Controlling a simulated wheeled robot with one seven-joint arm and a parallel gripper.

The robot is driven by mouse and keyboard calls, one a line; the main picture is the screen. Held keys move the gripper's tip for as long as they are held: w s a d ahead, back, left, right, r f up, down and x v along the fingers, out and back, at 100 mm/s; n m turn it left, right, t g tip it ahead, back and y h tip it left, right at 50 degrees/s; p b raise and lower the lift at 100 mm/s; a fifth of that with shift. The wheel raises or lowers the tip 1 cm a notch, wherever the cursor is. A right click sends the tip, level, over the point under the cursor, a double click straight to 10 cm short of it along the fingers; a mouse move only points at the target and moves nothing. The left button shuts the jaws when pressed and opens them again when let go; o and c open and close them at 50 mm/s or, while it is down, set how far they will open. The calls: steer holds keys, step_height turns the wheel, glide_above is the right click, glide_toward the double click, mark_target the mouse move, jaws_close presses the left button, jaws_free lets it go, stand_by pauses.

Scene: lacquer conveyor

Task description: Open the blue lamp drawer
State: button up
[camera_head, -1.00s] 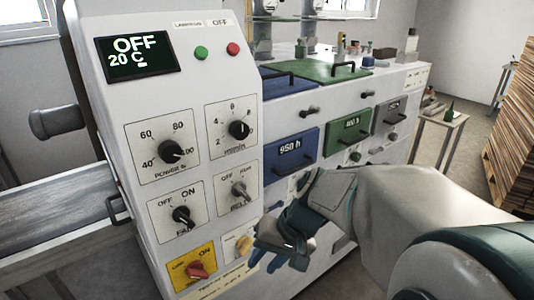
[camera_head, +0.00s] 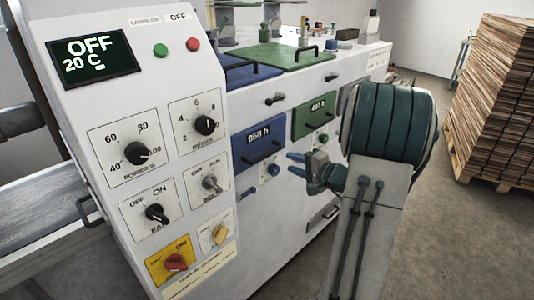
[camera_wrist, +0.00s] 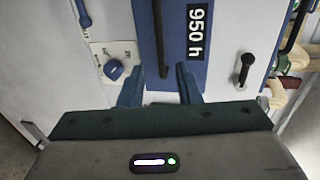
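The blue lamp drawer (camera_head: 247,141) is a blue front labelled "850 h" or "950 h" on the white machine's side, with a dark bar handle (camera_head: 261,158). It looks closed. In the wrist view the blue front (camera_wrist: 178,72) is at top centre, with its label turned sideways and its handle (camera_wrist: 158,35) running lengthwise. My gripper (camera_head: 290,163) is right of the drawer in the head view, fingers pointing left toward the machine. In the wrist view its two fingers (camera_wrist: 160,70) are apart with nothing between them, and the handle's near end lies beyond the gap.
A green drawer (camera_head: 315,116) is to the right of the blue one. Small knobs (camera_head: 273,169) sit below the drawers. The control panel (camera_head: 135,100) with dials stands at left. A wood stack (camera_head: 495,95) is at far right, with open floor before it.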

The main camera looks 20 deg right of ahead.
mark_target(269, 155)
steer(key=p+x, duration=0.3)
steer(key=x, duration=0.8)
steer(key=shift+w+a+f, duration=0.1)
steer(key=shift+w+a, duration=0.05)
steer(key=shift+w, duration=0.2)
steer(key=shift+c, duration=0.3)
jaws_close()
